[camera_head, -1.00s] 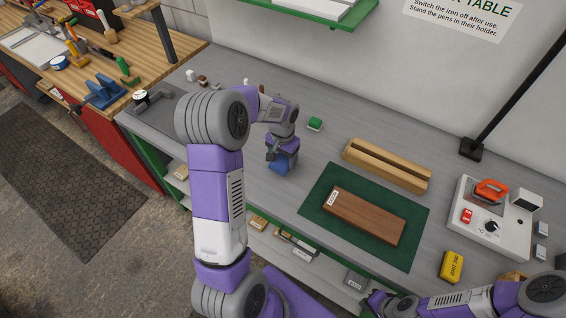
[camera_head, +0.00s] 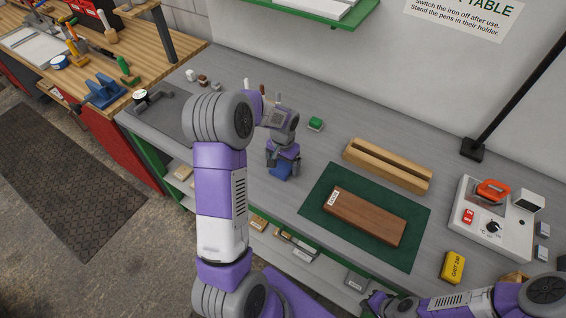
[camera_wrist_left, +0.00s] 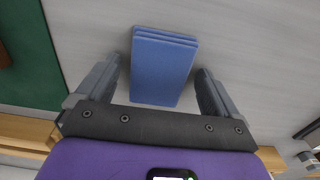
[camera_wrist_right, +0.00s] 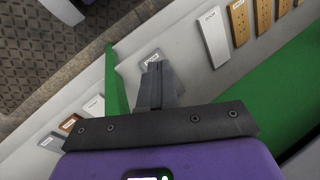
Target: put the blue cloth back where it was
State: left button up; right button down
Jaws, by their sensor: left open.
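The blue cloth (camera_wrist_left: 162,72) is folded and lies on the grey table top, between the two fingers of my left gripper (camera_wrist_left: 157,92) in the left wrist view, with a gap on each side. In the head view only part of the cloth (camera_head: 280,173) shows below my left gripper (camera_head: 283,162), which points down at it and is open. My right gripper (camera_wrist_right: 157,85) is low at the table's front edge, its fingers close together with nothing seen between them. In the head view it is at the bottom, partly cut off.
Right of the cloth a green mat (camera_head: 314,203) bears a wooden board (camera_head: 362,216). A slotted wooden block (camera_head: 388,165) lies behind it. A soldering station (camera_head: 493,228) and a yellow block (camera_head: 453,267) are at the right. A small green block (camera_head: 315,124) is behind the cloth.

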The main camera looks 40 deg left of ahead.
aim_at(283, 165)
pick_arm(q)
jog(key=shift+r, duration=0.55)
notch_tip(283, 165, up, 11)
jog(key=p, duration=0.1)
jog(key=shift+p, duration=0.3)
jog(key=shift+r, duration=0.1)
